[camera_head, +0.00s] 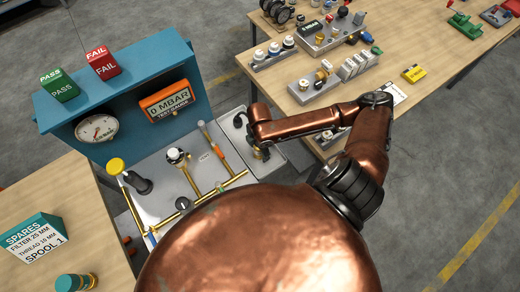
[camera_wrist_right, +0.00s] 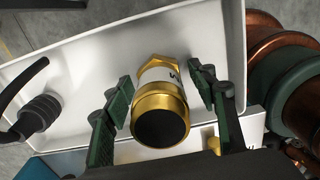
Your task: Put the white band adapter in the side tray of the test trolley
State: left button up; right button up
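The white band adapter (camera_wrist_right: 162,98) is a brass fitting with a white band around its middle. In the right wrist view it is at the pale side tray (camera_wrist_right: 85,75), with its dark open end towards the camera. My right gripper (camera_wrist_right: 162,105) has its green-padded fingers on either side of the adapter, with a visible gap at each side. In the head view the right gripper (camera_head: 259,151) is over the side tray (camera_head: 272,170) at the trolley's right end, and mostly hides the adapter. Whether the adapter fully rests on the tray floor is unclear. My left gripper is not in view.
A black hooked part (camera_wrist_right: 38,113) is in the tray beside the adapter. The trolley (camera_head: 157,187) carries brass pipework, a valve and a teal gauge panel (camera_head: 130,120). A wooden bench (camera_head: 310,110) with fittings stands behind and right. A spares box (camera_head: 33,238) sits left.

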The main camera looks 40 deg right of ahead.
jog(key=shift+r, duration=0.1)
notch_tip(320, 180, up, 12)
jog(key=shift+r+p, duration=0.1)
jog(key=shift+p, duration=0.95)
